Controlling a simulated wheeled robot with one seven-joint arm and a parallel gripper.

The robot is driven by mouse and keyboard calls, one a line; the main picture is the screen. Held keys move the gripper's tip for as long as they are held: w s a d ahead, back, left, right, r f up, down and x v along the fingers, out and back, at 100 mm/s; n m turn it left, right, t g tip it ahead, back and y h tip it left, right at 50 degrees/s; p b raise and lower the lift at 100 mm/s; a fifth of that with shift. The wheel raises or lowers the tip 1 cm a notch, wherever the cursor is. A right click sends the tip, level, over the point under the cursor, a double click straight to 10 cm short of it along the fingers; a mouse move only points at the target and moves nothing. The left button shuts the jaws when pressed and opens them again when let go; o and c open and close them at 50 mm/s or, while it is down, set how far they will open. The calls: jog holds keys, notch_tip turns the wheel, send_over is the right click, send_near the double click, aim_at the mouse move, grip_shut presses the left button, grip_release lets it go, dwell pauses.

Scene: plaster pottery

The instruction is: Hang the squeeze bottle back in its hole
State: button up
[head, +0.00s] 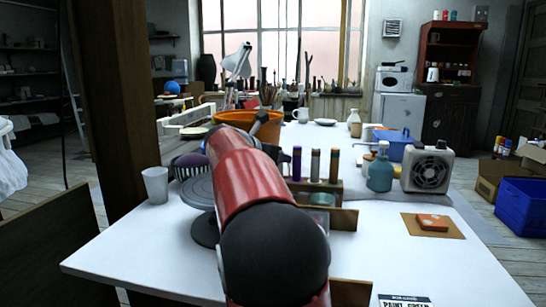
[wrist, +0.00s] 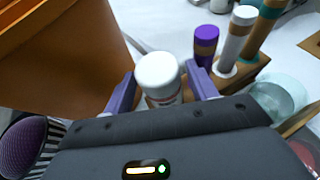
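A squeeze bottle with a white cap and red marks on its white body (wrist: 160,76) stands between the two purple fingers of my gripper (wrist: 161,82) in the wrist view. In the head view my red arm hides the bottle and gripper; the rack (head: 353,191) shows right of the arm.
A glass jar (wrist: 278,97) is close by. An orange pot (wrist: 60,55) stands left. A teal bottle (head: 380,173) and a fan heater (head: 428,170) stand right on the white table.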

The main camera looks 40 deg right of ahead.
jog(key=shift+o, duration=0.8)
jog(key=shift+v, duration=3.9)
